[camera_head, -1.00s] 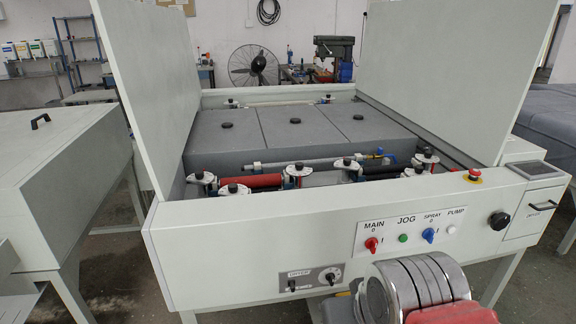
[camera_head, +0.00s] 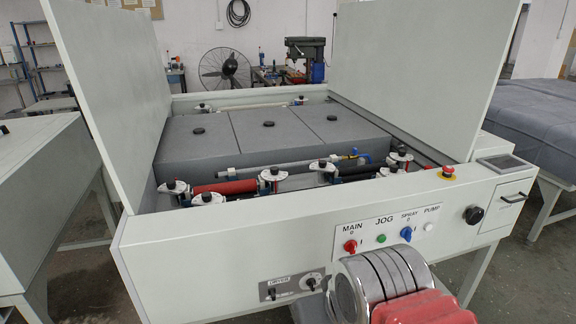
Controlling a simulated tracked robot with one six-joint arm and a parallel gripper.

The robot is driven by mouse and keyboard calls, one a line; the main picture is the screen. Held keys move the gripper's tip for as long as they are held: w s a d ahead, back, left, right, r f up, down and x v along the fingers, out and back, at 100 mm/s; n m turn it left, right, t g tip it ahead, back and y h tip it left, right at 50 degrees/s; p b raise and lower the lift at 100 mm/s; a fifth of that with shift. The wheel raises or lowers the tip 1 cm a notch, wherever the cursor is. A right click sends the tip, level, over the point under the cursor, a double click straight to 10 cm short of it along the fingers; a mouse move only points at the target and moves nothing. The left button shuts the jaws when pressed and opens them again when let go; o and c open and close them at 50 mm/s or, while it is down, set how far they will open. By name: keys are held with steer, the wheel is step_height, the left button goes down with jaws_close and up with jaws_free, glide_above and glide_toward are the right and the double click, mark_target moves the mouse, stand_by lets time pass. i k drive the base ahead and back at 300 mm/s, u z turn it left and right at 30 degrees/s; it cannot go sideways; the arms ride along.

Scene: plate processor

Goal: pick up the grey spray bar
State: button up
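The grey spray bar (camera_head: 283,166) is a thin tube lying across the inside of the open plate processor (camera_head: 190,243), just in front of the grey covers. It has a fitting with a blue lever at its right end. Rollers and white-capped bearing blocks stand in front of it. Part of my arm shows at the bottom right, outside the machine's front panel and well apart from the bar. My gripper's fingers are not seen.
A red roller (camera_head: 224,187) and a black roller (camera_head: 365,170) lie in front of the bar. Raised lid panels (camera_head: 110,90) (camera_head: 415,75) stand at both sides. The front panel has switches and a red emergency button (camera_head: 448,172). Grey covers (camera_head: 190,142) fill the back.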

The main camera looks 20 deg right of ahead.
mark_target(232, 172)
steer(key=i, duration=0.9)
steer(key=u, duration=0.05)
